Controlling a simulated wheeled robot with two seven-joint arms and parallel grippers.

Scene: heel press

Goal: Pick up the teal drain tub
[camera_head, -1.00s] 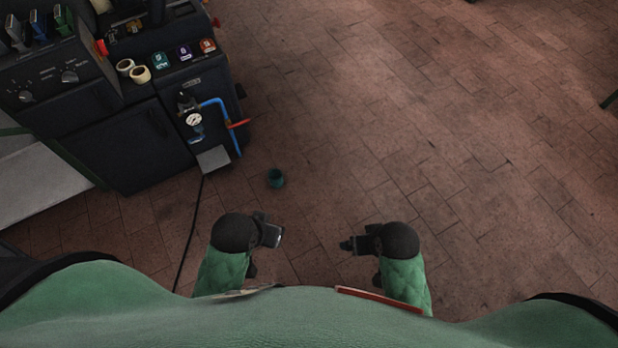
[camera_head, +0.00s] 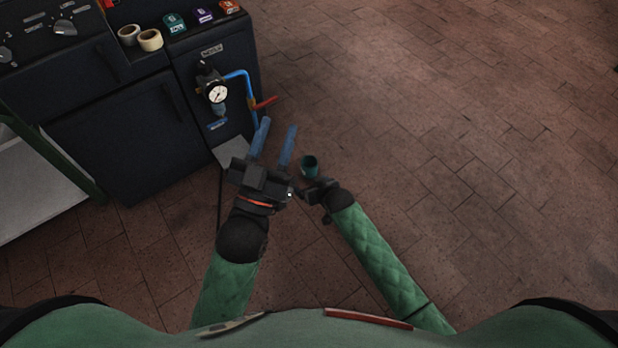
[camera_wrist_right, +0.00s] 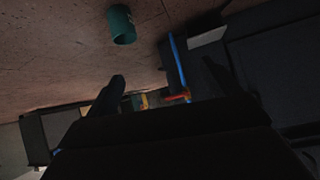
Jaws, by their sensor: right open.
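The teal drain tub (camera_head: 310,167) stands on the brick floor just right of the machine's valve corner. It also shows in the right wrist view (camera_wrist_right: 122,25), near the top and beyond the fingers. My left gripper (camera_head: 272,143) is open and empty, its two blue fingers pointing up the picture, to the left of the tub. My right gripper (camera_head: 308,190) is close below the tub in the head view, its fingers partly hidden there. In the right wrist view its dark fingers (camera_wrist_right: 165,80) are apart with nothing between them.
A dark machine cabinet (camera_head: 120,140) fills the left. A pressure gauge (camera_head: 217,94), a blue pipe and a red-handled valve (camera_head: 264,103) stick out from its corner. Tape rolls (camera_head: 150,39) lie on top. The floor (camera_head: 450,130) to the right is clear.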

